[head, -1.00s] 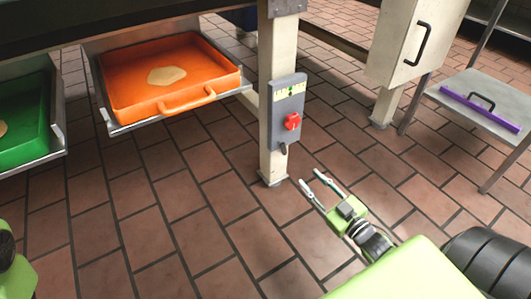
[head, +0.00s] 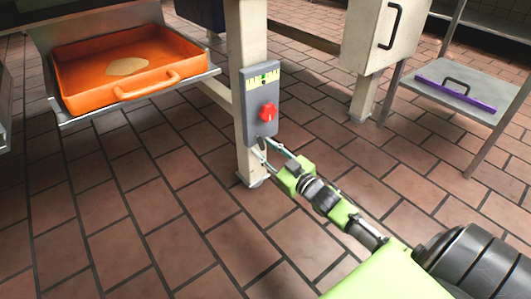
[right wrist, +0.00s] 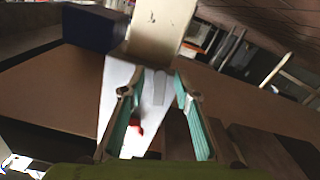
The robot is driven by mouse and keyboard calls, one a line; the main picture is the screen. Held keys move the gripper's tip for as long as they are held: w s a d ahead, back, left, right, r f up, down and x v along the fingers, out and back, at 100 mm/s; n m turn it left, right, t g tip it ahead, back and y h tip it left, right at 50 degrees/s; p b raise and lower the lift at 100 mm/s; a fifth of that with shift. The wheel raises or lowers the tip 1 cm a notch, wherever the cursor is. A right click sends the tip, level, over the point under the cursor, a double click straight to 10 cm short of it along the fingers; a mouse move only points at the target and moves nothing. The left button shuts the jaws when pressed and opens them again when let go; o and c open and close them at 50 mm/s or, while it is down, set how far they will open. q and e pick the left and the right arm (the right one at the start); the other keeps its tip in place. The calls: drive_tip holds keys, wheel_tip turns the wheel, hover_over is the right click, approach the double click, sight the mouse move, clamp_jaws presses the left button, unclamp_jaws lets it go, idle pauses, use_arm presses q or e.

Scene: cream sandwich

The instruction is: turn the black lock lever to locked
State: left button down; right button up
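A grey control panel (head: 261,90) is fixed to a cream post, with a red knob (head: 268,112) on its face. The small black lock lever (head: 262,142) shows at the panel's lower end, partly hidden by my right gripper. My right gripper (head: 268,150) is right at the lever, its fingers apart on either side of that spot. In the right wrist view the open fingers (right wrist: 158,92) have the pale panel (right wrist: 117,85) and a bit of red between and behind them. I cannot tell whether they touch the lever. My left gripper is out of view.
The cream post (head: 250,160) stands on the tiled floor. An orange tray (head: 75,97) with a flat dough piece rests on a metal shelf at left. A cream cabinet (head: 375,35) and a table (head: 470,85) with a purple-edged handled piece (head: 457,94) are at right.

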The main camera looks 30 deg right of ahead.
clamp_jaws()
